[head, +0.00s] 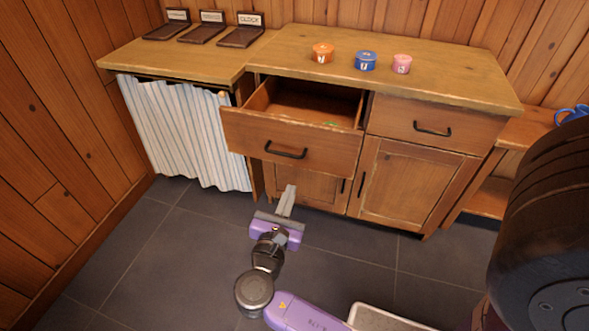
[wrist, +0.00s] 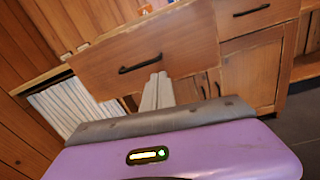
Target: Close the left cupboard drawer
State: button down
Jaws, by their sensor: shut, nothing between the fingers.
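The left cupboard drawer (head: 254,139) is pulled well out of the wooden cupboard, and its inside shows from above. A small green thing (head: 329,123) lies in it near the front right. Its black bar handle (head: 286,153) is on the front face. In the wrist view the drawer front (wrist: 185,45) is tilted across the picture, with its handle (wrist: 140,64) left of my fingertips. My gripper (head: 290,190) is shut and empty, in front of the drawer and below its handle in the head view. Its fingers also show in the wrist view (wrist: 158,80).
The right drawer (head: 435,127) is closed, with doors (head: 410,185) below. Orange (head: 322,53), blue (head: 365,61) and pink (head: 402,64) spools stand on the countertop. A striped curtain (head: 180,130) hangs at left. The tiled floor (head: 150,260) in front is clear.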

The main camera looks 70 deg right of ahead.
aim_at(313, 150)
jog(key=shift+n+g, duration=0.3)
jog(key=shift+g, duration=0.3)
jog(key=d+b, duration=0.1)
jog(key=d, duration=0.5)
jog(key=d+b, duration=0.1)
jog(key=d, duration=0.6)
jog(key=shift+s+d+r+b, duration=0.15)
jog(key=shift+s+d+b, duration=0.05)
jog(key=shift+d+b, duration=0.15)
jog(key=shift+d, duration=0.2)
jog(key=shift+d+r, duration=0.1)
jog(key=shift+d, duration=0.45)
jog(key=d, duration=0.7)
jog(key=w+d, duration=0.1)
jog(key=d, duration=1.3)
jog(key=shift+w+d, duration=0.3)
jog(key=shift+w, duration=0.1)
jog(key=shift+w+d, duration=0.1)
jog(key=shift+d, duration=0.75)
